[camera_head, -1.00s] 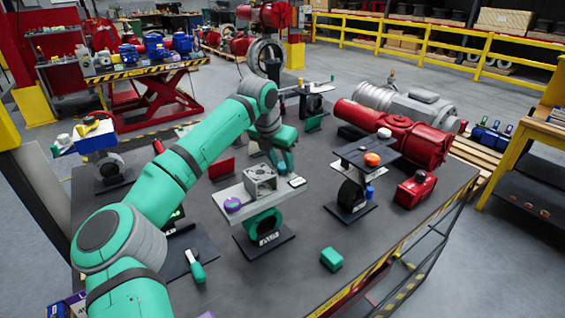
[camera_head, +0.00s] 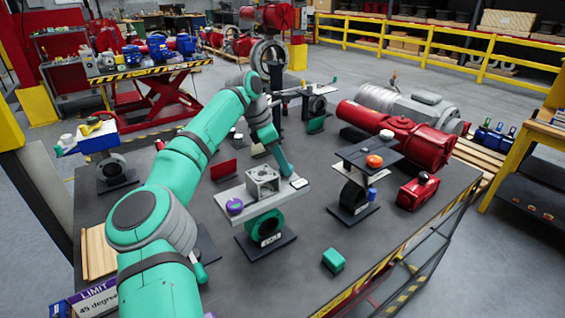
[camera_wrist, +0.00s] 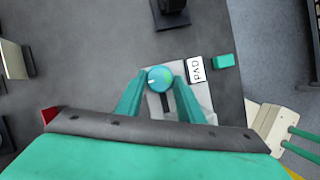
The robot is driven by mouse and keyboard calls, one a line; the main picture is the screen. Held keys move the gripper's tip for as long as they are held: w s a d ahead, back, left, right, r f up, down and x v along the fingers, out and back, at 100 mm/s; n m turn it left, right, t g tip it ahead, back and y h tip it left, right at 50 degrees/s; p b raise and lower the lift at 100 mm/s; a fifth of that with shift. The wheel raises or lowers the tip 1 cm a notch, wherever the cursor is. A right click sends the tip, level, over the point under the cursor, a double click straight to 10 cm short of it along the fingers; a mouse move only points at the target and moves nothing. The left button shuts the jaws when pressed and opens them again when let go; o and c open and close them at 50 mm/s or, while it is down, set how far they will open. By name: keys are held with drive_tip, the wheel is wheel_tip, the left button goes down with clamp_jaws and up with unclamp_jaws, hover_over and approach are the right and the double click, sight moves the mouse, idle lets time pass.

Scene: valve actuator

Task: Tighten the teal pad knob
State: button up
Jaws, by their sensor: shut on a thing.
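The teal pad knob (camera_wrist: 160,78) is round, blue-teal on top with a small white mark. It sits beside the white PAD label (camera_wrist: 196,69) on a light plate (camera_wrist: 204,95). My gripper (camera_wrist: 161,82) has a teal finger on each side of the knob and is shut on it. In the head view my gripper (camera_head: 287,172) is down at the right end of the plate (camera_head: 226,194), behind the label (camera_head: 299,183); the knob is hidden there. The plate's stand (camera_head: 265,228) is teal on a black base.
A grey bracket (camera_head: 262,180) and a purple knob (camera_head: 235,205) sit on the same plate. A second stand with an orange knob (camera_head: 374,161) is to the right. A red panel (camera_head: 222,169) stands behind left. A teal block (camera_head: 333,260) lies near the front edge, with bare table around it.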

idle(0.4)
drive_tip(key=o, duration=1.1)
drive_tip(key=shift+c, duration=0.2)
drive_tip(key=w+v, duration=0.1)
drive_tip(key=v, duration=0.9)
drive_tip(key=shift+s+a+r, duration=0.2)
drive_tip(key=shift+s+r, duration=0.2)
drive_tip(key=shift+s, duration=0.05)
